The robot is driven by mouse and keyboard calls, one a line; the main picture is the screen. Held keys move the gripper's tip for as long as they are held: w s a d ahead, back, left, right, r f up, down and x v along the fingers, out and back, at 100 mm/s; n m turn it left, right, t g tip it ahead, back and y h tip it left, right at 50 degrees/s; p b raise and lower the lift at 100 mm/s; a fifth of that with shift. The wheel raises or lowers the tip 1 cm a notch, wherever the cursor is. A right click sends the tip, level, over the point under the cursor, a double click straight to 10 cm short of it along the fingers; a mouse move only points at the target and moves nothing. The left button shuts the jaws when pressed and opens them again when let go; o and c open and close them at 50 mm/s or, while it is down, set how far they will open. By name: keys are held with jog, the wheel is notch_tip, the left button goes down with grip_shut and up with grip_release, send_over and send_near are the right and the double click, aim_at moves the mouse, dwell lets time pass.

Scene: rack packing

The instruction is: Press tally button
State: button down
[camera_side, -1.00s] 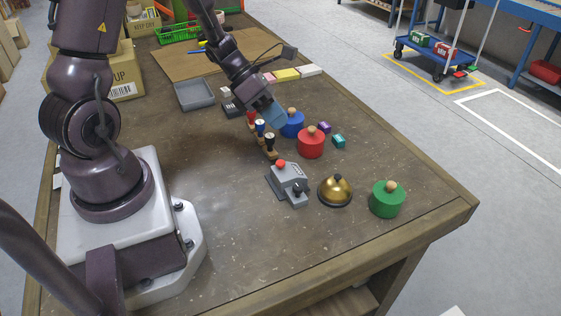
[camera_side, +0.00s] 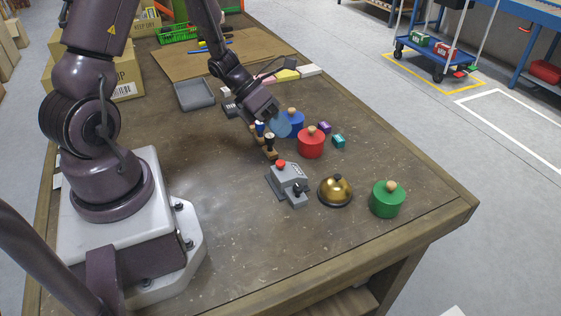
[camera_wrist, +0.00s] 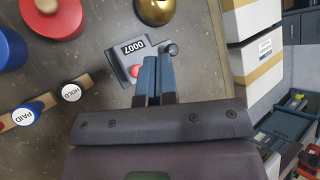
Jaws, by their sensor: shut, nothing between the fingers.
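The tally counter (camera_side: 289,181) is a grey box with a red button (camera_side: 281,164) on top and a dark knob at one side. It stands on the table in front of the stamps. My gripper (camera_side: 281,126) is shut and empty, above the table by the stamps and the blue lidded pot, apart from the counter. In the wrist view my gripper (camera_wrist: 154,60) overlaps part of the counter.
A brass bell (camera_side: 335,190) stands right of the counter, with a green pot (camera_side: 387,200) beyond it. A red pot (camera_side: 311,143), a blue pot (camera_side: 296,122) and stamps (camera_side: 270,146) stand behind. The table left of the counter is clear.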

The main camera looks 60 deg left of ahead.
aim_at(280, 161)
jog(key=shift+f, duration=2.65)
jog(key=shift+f, duration=0.4)
jog(key=shift+f, duration=0.5)
dwell(0.5)
jog(key=shift+r, duration=0.9)
jog(key=shift+r, duration=0.1)
jog(key=shift+r, duration=2.45)
